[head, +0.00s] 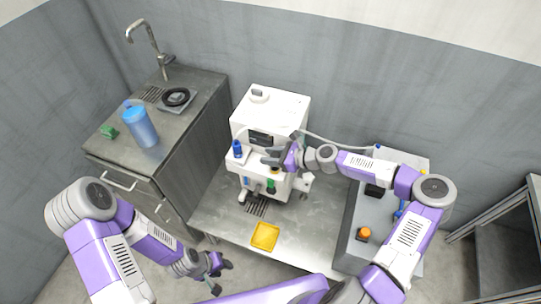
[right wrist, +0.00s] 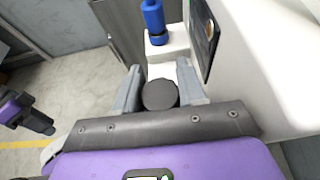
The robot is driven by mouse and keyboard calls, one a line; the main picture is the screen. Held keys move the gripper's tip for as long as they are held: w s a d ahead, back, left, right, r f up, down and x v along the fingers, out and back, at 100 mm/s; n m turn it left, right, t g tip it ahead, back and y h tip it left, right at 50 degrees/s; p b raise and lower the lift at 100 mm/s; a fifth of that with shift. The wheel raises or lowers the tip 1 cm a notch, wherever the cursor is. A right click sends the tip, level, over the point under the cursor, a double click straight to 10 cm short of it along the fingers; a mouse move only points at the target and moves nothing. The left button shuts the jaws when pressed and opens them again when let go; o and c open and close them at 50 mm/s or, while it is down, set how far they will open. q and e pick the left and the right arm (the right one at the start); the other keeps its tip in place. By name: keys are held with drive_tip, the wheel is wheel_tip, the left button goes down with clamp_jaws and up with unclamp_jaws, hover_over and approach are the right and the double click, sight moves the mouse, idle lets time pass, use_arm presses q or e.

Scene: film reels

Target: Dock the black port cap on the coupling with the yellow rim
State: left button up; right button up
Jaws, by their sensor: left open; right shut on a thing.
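The black port cap (right wrist: 160,94) is a dark round disc between the grey fingers of my right gripper (right wrist: 160,88). In the head view my right gripper (head: 272,160) is shut on it at the front of the white machine (head: 270,105). A small yellow patch (head: 275,171) shows just below these fingers; it may be the yellow-rimmed coupling, mostly hidden. I cannot tell whether the cap touches it. My left gripper (head: 216,274) is open and empty, low in front of the table, away from the machine.
A blue-topped part (head: 238,148) stands on the machine's white ledge, left of my right gripper; it also shows in the right wrist view (right wrist: 153,22). A green part (head: 271,186) is below. A yellow tray (head: 265,236) lies on the metal table (head: 225,218). A grey unit (head: 350,232) stands right.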

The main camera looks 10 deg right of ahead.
drive_tip(key=shift+p, duration=0.3)
drive_tip(key=shift+f+b, duration=0.65)
drive_tip(key=shift+f, duration=0.55)
idle(0.7)
drive_tip(key=o, duration=0.7)
drive_tip(key=shift+o, duration=0.2)
drive_tip(key=p+v, duration=0.6)
drive_tip(key=v, duration=0.5)
drive_tip(key=shift+p, duration=0.4)
